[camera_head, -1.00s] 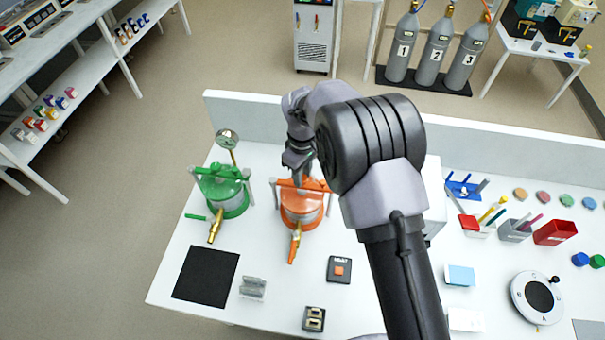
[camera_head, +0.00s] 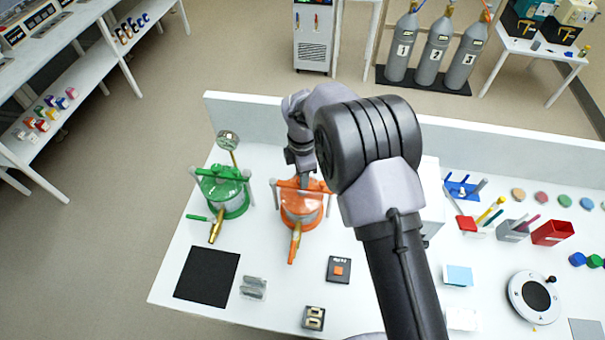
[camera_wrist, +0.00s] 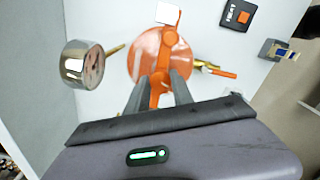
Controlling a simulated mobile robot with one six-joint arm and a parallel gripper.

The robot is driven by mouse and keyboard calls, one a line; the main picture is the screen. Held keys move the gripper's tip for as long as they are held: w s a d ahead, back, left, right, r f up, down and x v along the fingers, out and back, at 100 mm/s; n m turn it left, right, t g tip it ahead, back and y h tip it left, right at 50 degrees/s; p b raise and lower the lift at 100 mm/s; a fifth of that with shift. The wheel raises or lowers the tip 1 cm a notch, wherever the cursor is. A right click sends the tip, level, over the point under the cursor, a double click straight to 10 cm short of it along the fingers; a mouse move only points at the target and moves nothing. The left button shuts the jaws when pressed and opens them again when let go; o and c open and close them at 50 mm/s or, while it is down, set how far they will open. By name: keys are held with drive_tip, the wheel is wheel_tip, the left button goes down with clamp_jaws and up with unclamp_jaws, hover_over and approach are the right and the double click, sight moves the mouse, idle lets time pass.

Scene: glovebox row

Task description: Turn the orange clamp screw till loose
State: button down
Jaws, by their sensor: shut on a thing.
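The orange pot (camera_head: 301,213) stands on the white bench, with an orange lid and a clamp bar between grey posts. Its brass outlet with an orange handle points toward the bench front. My gripper (camera_head: 303,188) reaches down over the lid. In the wrist view, my gripper's (camera_wrist: 158,92) two grey fingers stand on either side of the orange clamp screw (camera_wrist: 158,84) and are shut on it. The orange lid (camera_wrist: 146,55) shows beyond the fingers. The screw's lower part cannot be made out. In the head view, my gripper largely hides the screw.
A green pot (camera_head: 221,193) with a brass outlet stands close left. A round gauge (camera_wrist: 82,64) on a brass stem is beside the orange lid. A raised back panel (camera_head: 255,112) edges the bench. A button box (camera_head: 339,269) and a black mat (camera_head: 207,273) lie in front.

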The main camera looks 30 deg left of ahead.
drive_tip(key=n+p, duration=0.1)
drive_tip(key=n, duration=0.5)
drive_tip(key=shift+a+r, duration=0.1)
drive_tip(key=n, duration=0.6)
drive_tip(key=shift+n+p, duration=0.3)
drive_tip(key=shift+p, duration=0.1)
drive_tip(key=c, duration=1.1)
unclamp_jaws()
